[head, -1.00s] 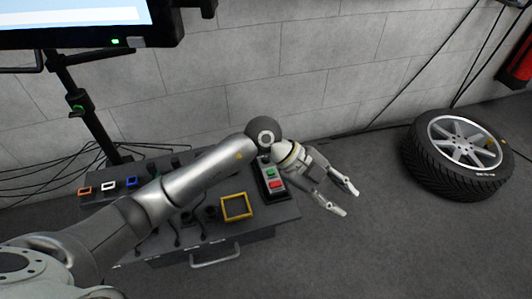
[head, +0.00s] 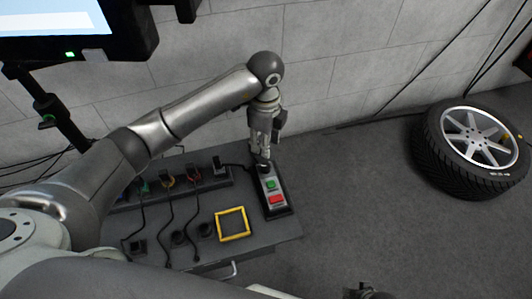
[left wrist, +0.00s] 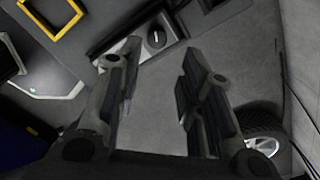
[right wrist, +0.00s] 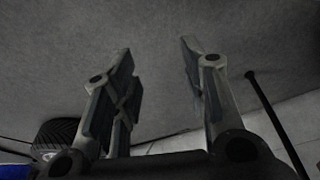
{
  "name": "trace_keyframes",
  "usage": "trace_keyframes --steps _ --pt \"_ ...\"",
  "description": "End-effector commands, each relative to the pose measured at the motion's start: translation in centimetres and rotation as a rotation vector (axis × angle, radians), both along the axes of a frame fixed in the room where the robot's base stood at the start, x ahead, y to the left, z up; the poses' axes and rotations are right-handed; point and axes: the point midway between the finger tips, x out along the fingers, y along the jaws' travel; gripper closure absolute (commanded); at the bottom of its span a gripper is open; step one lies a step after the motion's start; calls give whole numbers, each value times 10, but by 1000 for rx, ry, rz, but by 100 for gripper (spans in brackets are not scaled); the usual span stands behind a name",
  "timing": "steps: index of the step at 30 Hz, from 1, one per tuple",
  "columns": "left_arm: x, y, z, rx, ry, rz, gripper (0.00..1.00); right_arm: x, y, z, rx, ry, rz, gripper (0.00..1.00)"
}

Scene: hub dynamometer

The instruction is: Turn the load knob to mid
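The load knob (left wrist: 156,38) is a round black dial with a white pointer line, on a pale panel at the top of the left wrist view. In the head view the knob (head: 263,167) sits at the far end of the control box (head: 284,211), partly hidden by my left gripper (head: 262,154). The left gripper points down close above the knob. In the left wrist view its fingers are apart and empty, with the knob just beyond the gap. I cannot tell whether they touch it. My right gripper (right wrist: 156,55) is open and empty over the floor.
The control box has a green button (head: 270,184) and a red button (head: 276,199). A yellow square frame (head: 233,237) and several cabled plugs share the grey bench (head: 280,232). A monitor (head: 100,30) stands at upper left. A wheel (head: 470,150) rests on the floor at right.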

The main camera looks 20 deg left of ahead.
Motion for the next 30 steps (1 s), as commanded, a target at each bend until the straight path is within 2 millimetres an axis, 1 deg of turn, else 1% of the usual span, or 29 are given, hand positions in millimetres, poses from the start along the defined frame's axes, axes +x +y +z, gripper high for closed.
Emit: trace_keyframes --steps 5,9,12,15,18,21,29,30 --pt "-2 -1 -31 -1 5 -1 65 5 0 13 1 -10 -1 60" --pt "-2 -1 -59 -1 5 -1 65 9 1 29 1 -19 -3 60" --pt "-2 -1 -77 -1 4 -2 65 11 1 40 2 -25 -4 60" --pt "-1 -1 -89 -2 4 -2 65 12 0 50 2 -30 -5 60" --pt "-1 -1 -98 -3 2 -1 65 13 0 57 2 -32 -6 60" --pt "-1 -1 -103 -2 1 -2 65 13 0 60 2 -33 -6 60" --pt "-1 -1 -103 -2 0 -3 65 13 0 62 2 -34 -6 60" --pt "-1 -1 -103 -2 0 -3 68 13 0 62 2 -34 -6 60"
